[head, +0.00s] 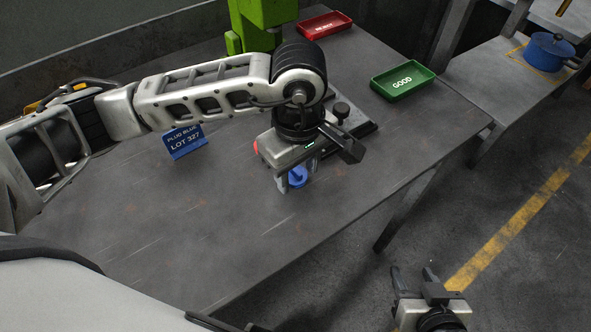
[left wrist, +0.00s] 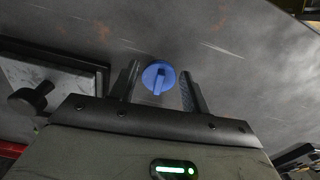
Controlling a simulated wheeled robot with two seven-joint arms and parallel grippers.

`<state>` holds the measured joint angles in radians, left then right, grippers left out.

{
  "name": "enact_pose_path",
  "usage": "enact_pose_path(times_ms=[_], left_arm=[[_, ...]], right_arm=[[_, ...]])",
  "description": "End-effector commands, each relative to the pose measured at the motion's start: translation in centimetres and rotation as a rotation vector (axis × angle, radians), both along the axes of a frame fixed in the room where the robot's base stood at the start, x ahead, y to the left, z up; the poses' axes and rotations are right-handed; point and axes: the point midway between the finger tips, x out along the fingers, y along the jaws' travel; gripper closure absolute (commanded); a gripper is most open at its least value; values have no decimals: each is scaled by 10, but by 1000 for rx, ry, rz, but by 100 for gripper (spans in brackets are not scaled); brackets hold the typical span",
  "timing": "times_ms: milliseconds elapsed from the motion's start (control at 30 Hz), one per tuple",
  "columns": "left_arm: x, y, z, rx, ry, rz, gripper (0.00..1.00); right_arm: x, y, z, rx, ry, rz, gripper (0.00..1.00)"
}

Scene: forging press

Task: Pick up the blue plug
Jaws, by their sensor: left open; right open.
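The blue plug (head: 298,176) is on the grey table, partly hidden in the head view by my left gripper (head: 297,184). In the left wrist view the plug (left wrist: 158,76) shows as a round blue disc with a raised grip bar. My right gripper (head: 414,278) is open and empty, low at the right, over the floor beside the table.
A blue sign reading "PLUG BLUE LOT 327" (head: 184,141) stands on the table (head: 240,230). A dark plate fixture (head: 362,124) lies behind my left gripper. A green GOOD tray (head: 402,82), a red REJECT tray (head: 325,25) and a green machine (head: 262,22) are further back. The front table is clear.

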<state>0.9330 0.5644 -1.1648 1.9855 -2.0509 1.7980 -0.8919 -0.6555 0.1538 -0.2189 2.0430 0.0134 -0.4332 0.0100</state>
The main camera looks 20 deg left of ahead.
Motion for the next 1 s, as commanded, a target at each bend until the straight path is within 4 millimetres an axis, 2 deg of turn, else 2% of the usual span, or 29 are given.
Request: enact_pose_path(times_ms=[100, 300, 367, 767, 867, 1000], left_arm=[[0, 0, -7, -1, -1, 0, 53], [0, 0, -7, 0, -1, 0, 53], [0, 0, -7, 0, -1, 0, 69], [0, 0, -5, -1, -2, 0, 69], [1, 0, 0, -1, -2, 0, 69], [1, 0, 17, -2, -5, -1, 69]], right_arm=[[0, 0, -1, 2, 2, -5, 52], [0, 1, 0, 7, 2, -9, 52], [0, 1, 0, 8, 2, -10, 52], [-3, 1, -2, 6, 10, -10, 52], [-4, 0, -2, 5, 12, -9, 52], [-4, -1, -4, 1, 13, -5, 52]])
